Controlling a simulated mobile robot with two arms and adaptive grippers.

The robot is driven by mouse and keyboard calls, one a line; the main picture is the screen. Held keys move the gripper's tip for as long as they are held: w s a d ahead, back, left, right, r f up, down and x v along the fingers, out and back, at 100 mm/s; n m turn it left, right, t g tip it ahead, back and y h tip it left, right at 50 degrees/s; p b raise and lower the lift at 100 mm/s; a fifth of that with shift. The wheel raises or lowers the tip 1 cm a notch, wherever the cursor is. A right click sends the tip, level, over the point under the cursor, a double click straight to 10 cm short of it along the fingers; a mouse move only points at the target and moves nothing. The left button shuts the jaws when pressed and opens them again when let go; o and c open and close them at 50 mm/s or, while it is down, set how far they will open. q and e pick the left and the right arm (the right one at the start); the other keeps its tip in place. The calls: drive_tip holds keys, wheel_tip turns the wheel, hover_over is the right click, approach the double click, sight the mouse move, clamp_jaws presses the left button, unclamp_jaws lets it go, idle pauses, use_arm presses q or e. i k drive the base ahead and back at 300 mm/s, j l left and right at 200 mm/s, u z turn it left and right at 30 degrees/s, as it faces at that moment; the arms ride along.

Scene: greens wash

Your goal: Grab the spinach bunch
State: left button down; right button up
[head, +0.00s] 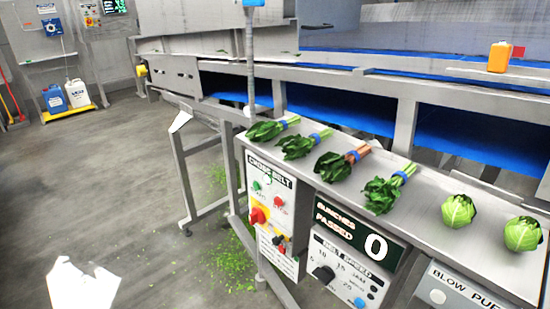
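Several dark green leafy bunches with blue bands lie in a row on a steel shelf (420,205). The far left bunch (266,131) and the one beside it (297,147) have green stems. The third bunch (333,166) has reddish-orange stems. The fourth bunch (382,194) has pale green stems and broad, crinkled leaves. I cannot tell for sure which of the green-stemmed bunches is the spinach. All lie loose, with nothing touching them. Neither of my grippers shows clearly in the head view.
Two round pale green heads (459,211) (523,234) sit at the shelf's right. Below are a control panel (270,205) and a counter reading 0 (376,246). Blue belts (350,112) run behind. Green scraps (232,265) litter the floor; the left floor is mostly clear.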

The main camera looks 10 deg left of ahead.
sight(263, 132)
drive_tip(key=j+z, duration=0.1)
drive_tip(key=z, duration=0.85)
drive_tip(key=i+j+z, duration=0.1)
drive_tip(key=j+z, duration=0.35)
drive_tip(key=j, duration=0.25)
drive_tip(key=j+z, duration=0.5)
drive_tip(key=j, duration=0.15)
drive_tip(key=k+j+z, duration=0.15)
drive_tip(key=j+z, duration=0.3)
drive_tip(key=j, duration=0.2)
